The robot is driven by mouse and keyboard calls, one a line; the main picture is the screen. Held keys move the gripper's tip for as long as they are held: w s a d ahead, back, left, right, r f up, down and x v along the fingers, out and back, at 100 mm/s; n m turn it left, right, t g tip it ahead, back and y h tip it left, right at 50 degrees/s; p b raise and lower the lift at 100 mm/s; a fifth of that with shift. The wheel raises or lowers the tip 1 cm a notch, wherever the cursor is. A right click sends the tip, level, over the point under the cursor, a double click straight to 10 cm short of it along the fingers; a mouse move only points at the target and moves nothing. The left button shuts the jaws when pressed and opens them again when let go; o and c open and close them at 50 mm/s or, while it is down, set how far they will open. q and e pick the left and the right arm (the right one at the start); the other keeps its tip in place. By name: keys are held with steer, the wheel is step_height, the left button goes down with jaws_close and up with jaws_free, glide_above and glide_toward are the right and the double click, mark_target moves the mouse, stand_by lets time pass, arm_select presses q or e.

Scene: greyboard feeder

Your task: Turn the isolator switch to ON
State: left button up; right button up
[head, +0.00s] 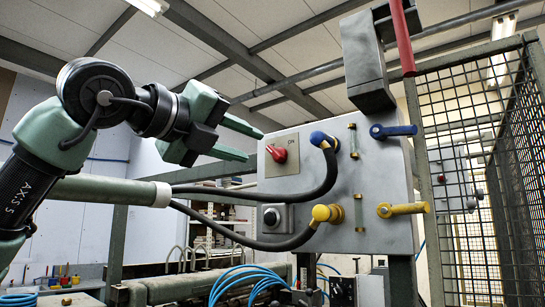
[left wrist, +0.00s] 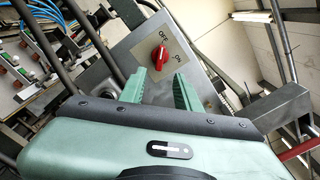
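The isolator switch (head: 277,153) is a red rotary knob on a pale plate on the grey panel (head: 385,215). An ON label shows at its upper right in the head view. In the left wrist view the red knob (left wrist: 160,56) shows OFF and ON lettering beside it, and its pale mark appears turned toward OFF. My left gripper (head: 253,146) is open and empty, its two green fingers pointing at the knob from the left, seemingly short of it. In the left wrist view the gripper (left wrist: 160,76) has the knob just beyond its fingertip gap. My right gripper is not in view.
Black hoses run to a blue connector (head: 324,140) and a yellow connector (head: 327,213) on the panel. A black knob (head: 271,216) sits below the switch. Blue (head: 393,131) and yellow (head: 403,209) levers project at the right. A mesh fence (head: 470,150) stands beyond.

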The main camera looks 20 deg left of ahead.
mark_target(272, 152)
arm_select(q)
steer(key=p+x, duration=0.1)
steer(key=x, duration=0.1)
steer(key=r+p+x, duration=0.1)
steer(key=p+x, duration=0.1)
steer(key=shift+w, duration=0.35)
steer(key=shift+p+x, duration=0.35)
steer(key=shift+x, duration=0.75)
steer(key=shift+w+a+f, duration=0.1)
steer(key=shift+w+f, duration=0.2)
steer(key=shift+w, duration=0.25)
steer(key=shift+s, duration=0.3)
jaws_close()
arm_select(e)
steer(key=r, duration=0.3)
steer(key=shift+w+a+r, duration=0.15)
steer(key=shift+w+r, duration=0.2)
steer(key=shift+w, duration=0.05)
